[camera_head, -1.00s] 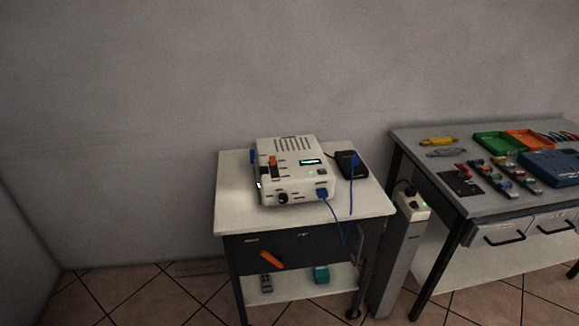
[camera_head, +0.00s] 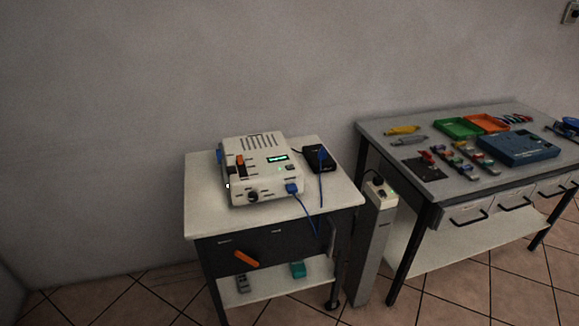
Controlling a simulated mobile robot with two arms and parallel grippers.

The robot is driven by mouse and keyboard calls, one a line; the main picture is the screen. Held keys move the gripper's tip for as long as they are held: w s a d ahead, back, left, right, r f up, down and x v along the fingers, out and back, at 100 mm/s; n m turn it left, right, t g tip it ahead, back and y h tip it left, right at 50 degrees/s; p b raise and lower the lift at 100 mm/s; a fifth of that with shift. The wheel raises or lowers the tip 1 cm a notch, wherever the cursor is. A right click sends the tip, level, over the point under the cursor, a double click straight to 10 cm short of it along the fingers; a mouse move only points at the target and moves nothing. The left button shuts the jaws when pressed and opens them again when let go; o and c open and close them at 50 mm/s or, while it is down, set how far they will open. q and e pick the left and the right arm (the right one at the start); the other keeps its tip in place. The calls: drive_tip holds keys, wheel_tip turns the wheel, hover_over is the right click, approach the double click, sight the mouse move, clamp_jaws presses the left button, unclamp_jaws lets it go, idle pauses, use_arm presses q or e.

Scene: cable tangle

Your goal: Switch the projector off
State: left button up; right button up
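The projector (camera_head: 262,170) is a white box on top of a small white-topped cart (camera_head: 205,215). Its top has vent slots, an orange lever or switch (camera_head: 240,161) at the left and a lit green display (camera_head: 278,158). A dark round knob or lens (camera_head: 253,196) is on its front. A blue plug (camera_head: 292,188) with a blue cable is in its front right. A black box (camera_head: 321,160) with another blue plug sits beside it. Neither of my grippers is in view.
A grey workbench (camera_head: 381,127) stands to the right with green and orange trays, a blue case (camera_head: 519,146) and small tools. A grey post with a socket (camera_head: 379,193) stands between cart and bench. Tiled floor shows at lower left.

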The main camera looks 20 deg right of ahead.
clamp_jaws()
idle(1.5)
